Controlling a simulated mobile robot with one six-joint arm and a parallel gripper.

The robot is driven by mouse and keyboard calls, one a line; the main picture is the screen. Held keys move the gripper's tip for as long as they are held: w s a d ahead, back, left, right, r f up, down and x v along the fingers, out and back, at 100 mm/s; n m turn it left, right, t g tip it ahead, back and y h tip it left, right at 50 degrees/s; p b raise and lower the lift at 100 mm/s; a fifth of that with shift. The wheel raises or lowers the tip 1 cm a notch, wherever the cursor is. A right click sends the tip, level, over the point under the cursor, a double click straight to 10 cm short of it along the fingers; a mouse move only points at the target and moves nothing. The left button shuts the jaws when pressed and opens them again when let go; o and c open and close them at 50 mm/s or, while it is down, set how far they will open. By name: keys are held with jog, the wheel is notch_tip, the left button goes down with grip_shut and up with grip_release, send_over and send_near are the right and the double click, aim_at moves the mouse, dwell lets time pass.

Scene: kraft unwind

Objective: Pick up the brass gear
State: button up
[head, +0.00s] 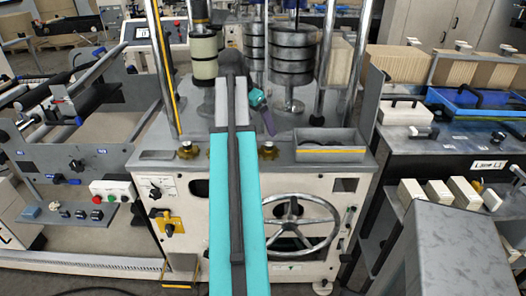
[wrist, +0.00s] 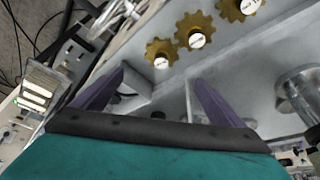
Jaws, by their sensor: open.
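Three brass gears show at the top of the wrist view: one at the left (wrist: 160,52), one in the middle (wrist: 195,30) and one cut by the top edge (wrist: 241,7).
A grey tray with a yellow front edge (head: 330,147) stands right of the gears. Stacked metal discs (head: 292,60) and upright posts rise behind. A handwheel (head: 300,222) is on the machine front. A blue tray (head: 478,98) lies on the right bench.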

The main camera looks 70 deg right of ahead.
aim_at(268, 144)
jog(key=shift+f, duration=0.1)
jog(key=shift+p+x, duration=0.85)
jog(key=shift+x, duration=3.35)
jog(key=shift+d, duration=0.1)
jog(key=shift+p+x, duration=1.1)
jog(key=shift+x, duration=1.45)
jog(key=shift+w+d, duration=0.1)
jog(key=c, duration=1.5)
